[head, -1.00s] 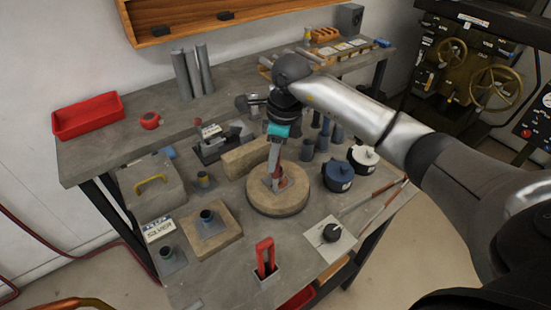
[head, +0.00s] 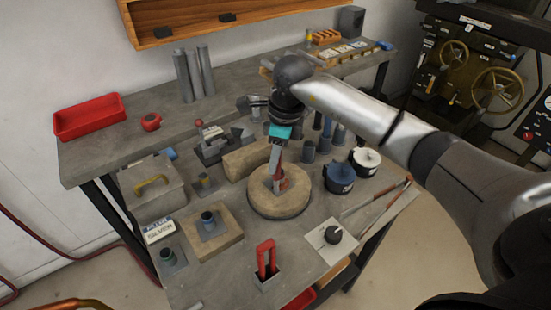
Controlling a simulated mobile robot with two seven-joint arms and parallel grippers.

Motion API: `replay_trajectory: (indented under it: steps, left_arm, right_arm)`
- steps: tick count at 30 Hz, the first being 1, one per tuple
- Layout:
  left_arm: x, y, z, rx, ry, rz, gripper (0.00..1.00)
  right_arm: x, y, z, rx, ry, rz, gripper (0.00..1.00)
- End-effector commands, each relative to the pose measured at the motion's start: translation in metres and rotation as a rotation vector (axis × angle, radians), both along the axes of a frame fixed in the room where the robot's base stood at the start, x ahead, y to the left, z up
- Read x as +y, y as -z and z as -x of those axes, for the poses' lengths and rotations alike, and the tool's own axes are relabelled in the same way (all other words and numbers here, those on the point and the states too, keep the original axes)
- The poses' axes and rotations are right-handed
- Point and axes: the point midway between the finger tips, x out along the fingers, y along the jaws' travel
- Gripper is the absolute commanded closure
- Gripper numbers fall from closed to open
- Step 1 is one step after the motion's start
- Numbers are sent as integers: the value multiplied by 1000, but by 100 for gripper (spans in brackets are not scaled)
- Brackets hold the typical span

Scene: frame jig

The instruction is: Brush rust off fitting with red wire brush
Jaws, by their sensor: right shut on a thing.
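My right gripper (head: 277,172) points down over a round wooden block (head: 263,207) in the middle of the bench. It is shut on a slim red thing, which looks like the red wire brush (head: 279,154); the fingers hide much of it. A small reddish-brown piece, perhaps the rusty fitting (head: 283,184), shows at the fingertips on the block. I cannot tell whether brush and fitting touch. My left gripper is not in view.
A red-handled thing (head: 266,257) stands in a holder at the front. Dark blue pots (head: 339,178) and grey cylinders stand right of the block. A square wooden block with a pipe flange (head: 209,224) and a grey box (head: 152,184) stand left. A red tray (head: 89,117) lies behind.

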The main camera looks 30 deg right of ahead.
Motion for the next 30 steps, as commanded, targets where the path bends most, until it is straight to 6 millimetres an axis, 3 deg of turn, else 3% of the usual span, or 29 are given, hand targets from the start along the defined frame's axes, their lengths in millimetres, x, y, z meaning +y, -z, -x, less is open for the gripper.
replay_trajectory:
  steps: [8,21,30]
  left_arm:
    - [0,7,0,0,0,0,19]
    - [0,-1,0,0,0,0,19]
    - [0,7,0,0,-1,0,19]
  right_arm:
    - [3,2,-10,2,-1,1,100]
    - [-1,0,7,3,-1,0,100]
    - [1,2,-5,1,0,0,100]
